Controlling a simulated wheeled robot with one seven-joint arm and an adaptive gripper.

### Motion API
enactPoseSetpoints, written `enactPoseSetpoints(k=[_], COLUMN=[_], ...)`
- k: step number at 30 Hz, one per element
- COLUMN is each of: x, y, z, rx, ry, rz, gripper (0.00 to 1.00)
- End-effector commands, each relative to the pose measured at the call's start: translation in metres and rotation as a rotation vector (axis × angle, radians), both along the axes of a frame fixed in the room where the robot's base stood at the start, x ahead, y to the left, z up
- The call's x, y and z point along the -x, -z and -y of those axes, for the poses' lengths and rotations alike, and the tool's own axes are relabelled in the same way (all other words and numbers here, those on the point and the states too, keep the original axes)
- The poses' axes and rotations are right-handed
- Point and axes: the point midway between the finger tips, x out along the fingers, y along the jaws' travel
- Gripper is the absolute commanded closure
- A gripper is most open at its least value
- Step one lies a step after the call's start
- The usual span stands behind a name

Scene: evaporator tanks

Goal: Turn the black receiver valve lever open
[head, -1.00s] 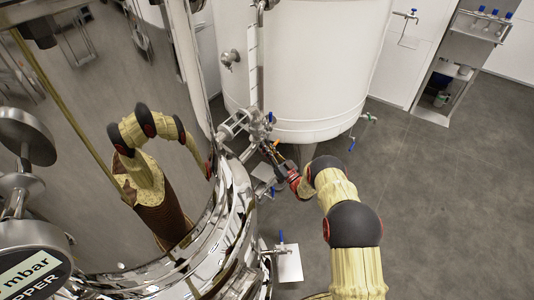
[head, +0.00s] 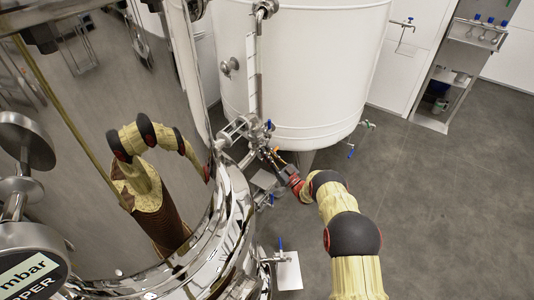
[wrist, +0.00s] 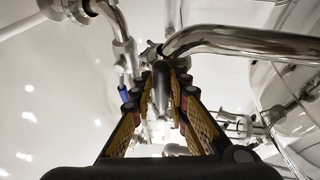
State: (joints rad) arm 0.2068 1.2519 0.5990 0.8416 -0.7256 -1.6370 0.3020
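The black lever (wrist: 162,85) shows in the wrist view as a dark bar below a bent steel pipe. My gripper (wrist: 163,82) reaches towards it, with one yellow-and-black finger on each side. Narrow gaps seem to show between the fingers and the lever, so it looks open around it rather than clamped. In the head view my gripper (head: 272,156) is at the pipework between the polished tank and the white tank. The lever is too small and covered to make out there.
Bent steel pipe (wrist: 245,42) passes close above the fingertips. A blue-handled valve (wrist: 123,92) is to their left. The polished tank (head: 225,215) stands left and the white tank (head: 320,70) behind. Another blue-handled valve (head: 280,247) is nearer. Grey floor (head: 450,200) at right is clear.

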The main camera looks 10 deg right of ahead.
Motion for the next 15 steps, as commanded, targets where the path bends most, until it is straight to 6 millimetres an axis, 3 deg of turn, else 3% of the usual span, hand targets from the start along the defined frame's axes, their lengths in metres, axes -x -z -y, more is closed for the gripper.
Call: enactPoseSetpoints(k=[8, 15], x=[0.0001, 0.0001], y=[-0.0004, -0.0006], z=[-0.0002, -0.0007], rx=[0.0, 0.0], ry=[-0.001, -0.002], rz=[0.001, 0.001], gripper=[0.68, 0.68])
